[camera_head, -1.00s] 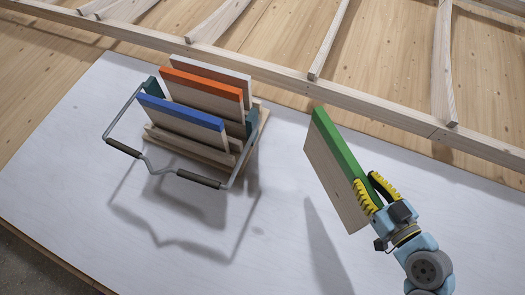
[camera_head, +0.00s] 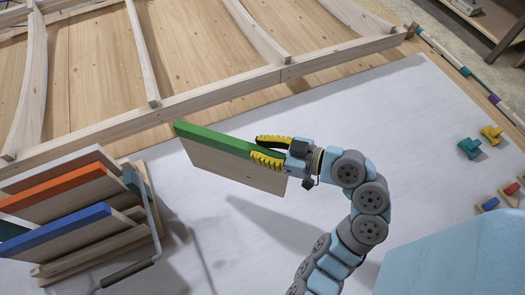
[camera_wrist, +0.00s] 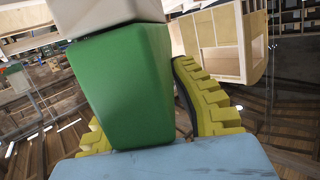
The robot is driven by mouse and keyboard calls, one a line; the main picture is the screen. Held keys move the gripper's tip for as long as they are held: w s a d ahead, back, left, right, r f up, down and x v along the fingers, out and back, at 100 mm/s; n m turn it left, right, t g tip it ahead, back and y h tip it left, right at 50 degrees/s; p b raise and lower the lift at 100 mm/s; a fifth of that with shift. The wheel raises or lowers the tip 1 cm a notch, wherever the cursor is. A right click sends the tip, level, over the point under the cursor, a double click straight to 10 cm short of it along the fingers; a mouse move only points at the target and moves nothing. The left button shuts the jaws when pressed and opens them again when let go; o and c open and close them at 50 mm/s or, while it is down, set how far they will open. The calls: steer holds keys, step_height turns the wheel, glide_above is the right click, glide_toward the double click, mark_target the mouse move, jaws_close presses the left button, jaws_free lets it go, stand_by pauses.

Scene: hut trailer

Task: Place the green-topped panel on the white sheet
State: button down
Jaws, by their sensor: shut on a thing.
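The green-topped panel (camera_head: 232,170) is a flat wooden board with a green upper edge. My gripper (camera_head: 258,148) is shut on it near the right end of the green edge, one yellow finger on each side. The panel hangs upright above the white sheet (camera_head: 390,105), its shadow lying apart from it on the sheet. In the wrist view the green edge (camera_wrist: 120,85) fills the middle between the yellow fingers and hides much behind it.
A wooden rack (camera_head: 150,225) with a metal handle stands at left, holding blue-, orange- and white-topped panels. A wooden frame beam (camera_head: 225,95) runs behind the panel. Small teal (camera_head: 469,147) and yellow (camera_head: 492,134) pieces lie at right. The middle of the sheet is clear.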

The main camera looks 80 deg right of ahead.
steer(key=w+d+f, duration=0.7)
steer(key=w+f, duration=0.2)
steer(key=f, duration=0.2)
steer(key=shift+f+b, duration=0.3)
steer(key=shift+b, duration=0.1)
steer(key=c, duration=1)
jaws_free()
steer(key=shift+d+f, duration=0.1)
steer(key=shift+f, duration=0.05)
steer(key=shift+c, duration=0.2)
steer(key=shift+s, duration=0.2)
steer(key=v, duration=1.1)
steer(key=shift+s, duration=0.35)
